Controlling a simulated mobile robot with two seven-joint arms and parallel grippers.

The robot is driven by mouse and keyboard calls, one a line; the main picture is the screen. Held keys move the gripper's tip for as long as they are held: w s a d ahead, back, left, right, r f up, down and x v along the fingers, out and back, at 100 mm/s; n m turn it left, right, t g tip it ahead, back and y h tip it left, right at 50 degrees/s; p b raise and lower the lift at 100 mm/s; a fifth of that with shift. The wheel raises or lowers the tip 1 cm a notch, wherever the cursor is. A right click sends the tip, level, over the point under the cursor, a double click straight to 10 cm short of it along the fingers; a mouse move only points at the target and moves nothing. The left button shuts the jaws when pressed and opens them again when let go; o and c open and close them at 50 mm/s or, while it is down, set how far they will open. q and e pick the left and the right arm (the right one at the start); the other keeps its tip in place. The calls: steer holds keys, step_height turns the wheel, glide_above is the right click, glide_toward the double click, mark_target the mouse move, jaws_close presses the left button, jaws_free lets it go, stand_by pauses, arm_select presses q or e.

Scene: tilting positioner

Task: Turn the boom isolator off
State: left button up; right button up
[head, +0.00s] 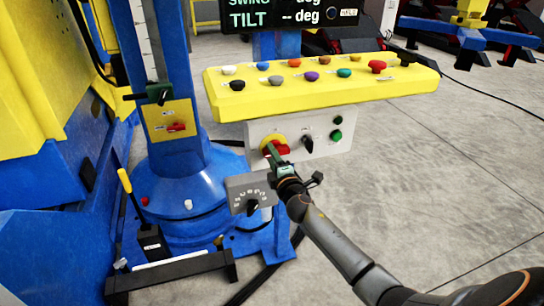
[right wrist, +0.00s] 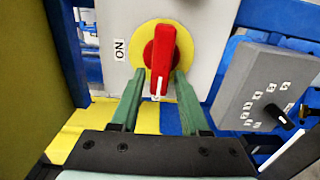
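A red rotary handle on a round yellow plate (head: 268,142) is on the front of the light grey box under the yellow button console. In the right wrist view the red handle (right wrist: 162,58) stands upright in the picture, with a white mark near its lower end. A sideways "ON" label (right wrist: 119,49) is left of the yellow plate. My right gripper (head: 272,158) is open at the handle. In the right wrist view its green fingers (right wrist: 159,78) lie either side of the handle's lower end, with gaps visible. My left gripper is not in view.
A black knob (head: 307,144) and green buttons (head: 337,134) are right of the handle. A grey dial box (head: 250,193) is close below. The yellow console (head: 325,88) overhangs above. Open floor lies right.

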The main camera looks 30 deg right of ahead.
steer(key=shift+o, duration=0.7)
steer(key=p+v, duration=0.1)
steer(key=v, duration=1.1)
steer(key=shift+s, duration=0.25)
steer(key=shift+a, duration=0.1)
